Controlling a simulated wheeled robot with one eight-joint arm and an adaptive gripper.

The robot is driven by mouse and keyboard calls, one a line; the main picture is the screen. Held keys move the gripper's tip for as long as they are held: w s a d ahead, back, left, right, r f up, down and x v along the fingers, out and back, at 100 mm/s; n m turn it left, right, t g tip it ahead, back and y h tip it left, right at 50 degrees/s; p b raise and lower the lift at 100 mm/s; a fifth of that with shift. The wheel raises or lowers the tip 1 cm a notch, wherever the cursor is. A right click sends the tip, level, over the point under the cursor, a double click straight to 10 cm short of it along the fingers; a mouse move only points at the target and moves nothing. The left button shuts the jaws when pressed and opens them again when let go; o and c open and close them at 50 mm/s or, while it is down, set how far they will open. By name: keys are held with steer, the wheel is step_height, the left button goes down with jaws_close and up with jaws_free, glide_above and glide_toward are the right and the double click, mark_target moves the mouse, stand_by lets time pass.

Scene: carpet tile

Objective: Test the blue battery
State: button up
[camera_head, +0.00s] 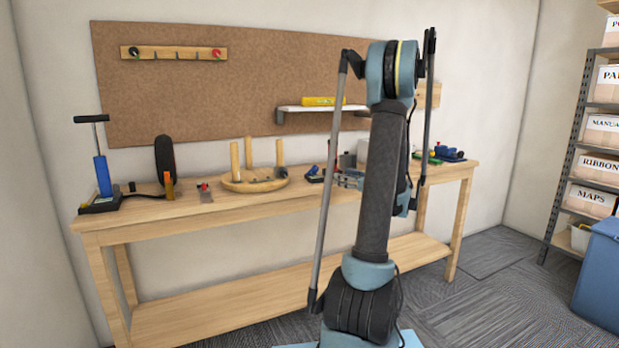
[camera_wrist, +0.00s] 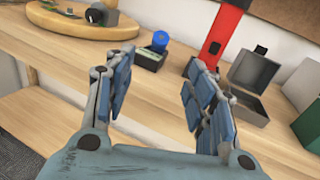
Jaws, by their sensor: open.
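A small blue cylinder (camera_wrist: 160,44), which looks like the blue battery, shows in the wrist view at a small dark device (camera_wrist: 149,60) with a pale green panel. I cannot tell whether it sits in the device or stands behind it. The device also shows in the head view (camera_head: 315,175), on the workbench left of my arm. My gripper (camera_wrist: 164,66) is open and empty, its two fingers apart. In the picture, the device lies beyond and between the fingertips. In the head view my gripper (camera_head: 347,181) is low over the bench and partly hidden by my arm.
Right of the device stand a red upright tool (camera_wrist: 218,38) and a grey open box (camera_wrist: 252,100). A round wooden stand with pegs (camera_head: 253,183) is to the left. A blue hand pump (camera_head: 102,176) stands at the far left. Blue and green items (camera_head: 445,153) lie at the right end.

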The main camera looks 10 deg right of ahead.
glide_toward(317, 169)
steer(key=x, duration=0.5)
steer(key=shift+s+a, duration=0.25)
steer(key=shift+x, duration=3)
steer(key=shift+d, duration=0.15)
steer(key=shift+c, duration=0.2)
jaws_close()
